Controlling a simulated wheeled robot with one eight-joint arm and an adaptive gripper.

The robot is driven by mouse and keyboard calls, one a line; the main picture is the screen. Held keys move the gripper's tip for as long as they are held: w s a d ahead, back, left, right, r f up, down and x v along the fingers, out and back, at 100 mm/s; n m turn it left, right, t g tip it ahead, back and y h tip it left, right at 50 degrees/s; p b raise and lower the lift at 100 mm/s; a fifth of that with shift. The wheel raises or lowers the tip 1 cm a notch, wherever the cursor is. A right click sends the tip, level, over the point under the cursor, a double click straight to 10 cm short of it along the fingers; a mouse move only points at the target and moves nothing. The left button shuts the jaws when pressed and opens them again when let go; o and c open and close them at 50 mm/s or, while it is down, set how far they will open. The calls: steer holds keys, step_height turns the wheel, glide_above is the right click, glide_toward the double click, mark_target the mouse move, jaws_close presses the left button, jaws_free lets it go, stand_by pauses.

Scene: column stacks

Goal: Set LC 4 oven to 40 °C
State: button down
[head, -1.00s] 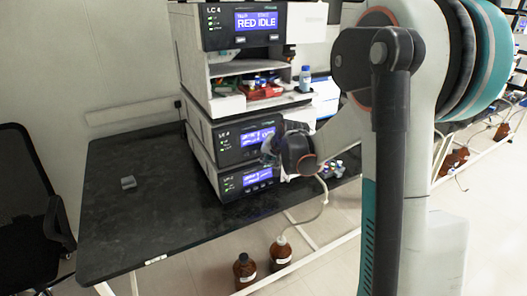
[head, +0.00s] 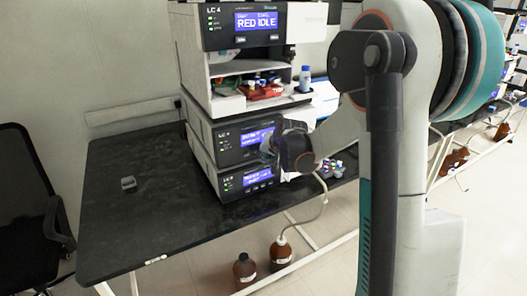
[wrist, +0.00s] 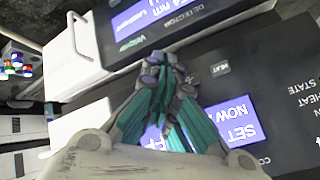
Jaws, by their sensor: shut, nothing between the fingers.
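The LC 4 stack stands on the black bench. The middle LC 4 module (head: 228,146) has a lit blue display, partly behind my gripper (head: 270,152). In the wrist view a black panel shows upside down, with the words SET and NOW on its blue display (wrist: 241,122). A button marked HEAT (wrist: 219,70) and the words HEAT STATE are on the same panel. My gripper also shows there (wrist: 170,68), shut and empty, its fingers covering part of the display. Its tips are close to the panel left of HEAT. Contact cannot be told, and the set value is unreadable.
A neighbouring module marked DETECTOR (wrist: 195,22) is beside the panel. The top LC 4 module (head: 255,22) reads RED IDLE. Coloured caps (head: 335,168) stand right of the stack. Brown bottles (head: 244,272) are below the bench. The bench's left part (head: 130,205) is mostly clear.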

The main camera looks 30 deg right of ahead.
steer(key=shift+s, duration=0.85)
steer(key=s, duration=0.5)
steer(key=shift+d, duration=0.15)
stand_by(0.8)
